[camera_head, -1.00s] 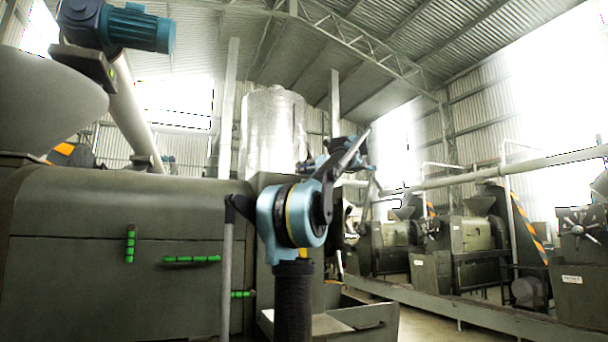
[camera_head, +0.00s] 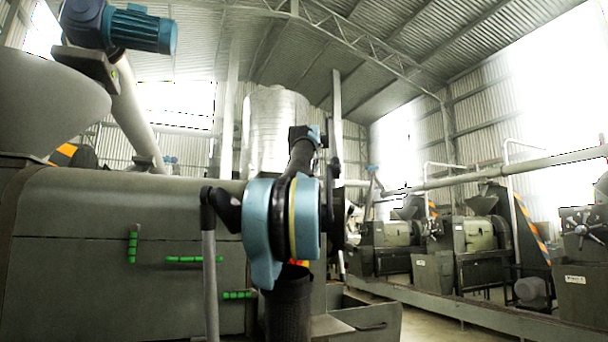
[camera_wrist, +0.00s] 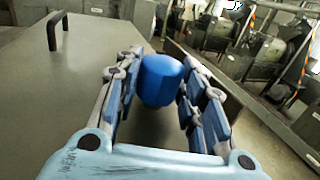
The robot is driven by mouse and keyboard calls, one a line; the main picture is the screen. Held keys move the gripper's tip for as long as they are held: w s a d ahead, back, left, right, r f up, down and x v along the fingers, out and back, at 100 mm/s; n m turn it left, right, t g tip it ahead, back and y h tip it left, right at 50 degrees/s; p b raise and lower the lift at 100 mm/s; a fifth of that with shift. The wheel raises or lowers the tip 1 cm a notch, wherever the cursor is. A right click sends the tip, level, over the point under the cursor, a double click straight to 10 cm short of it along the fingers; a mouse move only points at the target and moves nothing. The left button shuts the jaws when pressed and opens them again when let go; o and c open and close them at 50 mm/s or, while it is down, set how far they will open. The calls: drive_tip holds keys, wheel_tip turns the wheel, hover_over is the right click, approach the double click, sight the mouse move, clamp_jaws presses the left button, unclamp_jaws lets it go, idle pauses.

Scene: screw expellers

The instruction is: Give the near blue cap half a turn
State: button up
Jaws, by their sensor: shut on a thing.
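The blue cap (camera_wrist: 162,84) shows in the wrist view as a smooth, rounded blue cylinder just above the picture's middle. My gripper (camera_wrist: 164,62) has one finger on each side of it and is shut on it. Below the cap, the space between the fingers is dark. The cap's base and what it sits on cannot be made out. In the head view my own arm stands in the middle, and I cannot make out the cap or the fingers there.
A large dark green machine housing (camera_head: 90,215) with green handles (camera_head: 195,259) fills the left of the head view. The wrist view shows a flat grey-green surface (camera_wrist: 50,90) with a black handle (camera_wrist: 52,32). More screw expellers (camera_head: 470,240) stand at the right, beyond a long low beam (camera_head: 470,312).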

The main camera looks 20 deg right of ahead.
drive_tip(key=shift+w+a+m+g+h, duration=0.15)
drive_tip(key=shift+m+g+h, duration=0.2)
drive_tip(key=shift+m+h, duration=0.35)
drive_tip(key=shift+s+a+m+g+h, duration=0.1)
drive_tip(key=shift+m+g+h, duration=0.3)
drive_tip(key=shift+h, duration=0.5)
drive_tip(key=shift+m+g+h, duration=0.25)
drive_tip(key=shift+m+h, duration=0.05)
drive_tip(key=shift+h, duration=0.1)
drive_tip(key=o, duration=1.1)
drive_tip(key=v, duration=1.1)
drive_tip(key=shift+s+a, duration=0.2)
drive_tip(key=shift+s, duration=0.1)
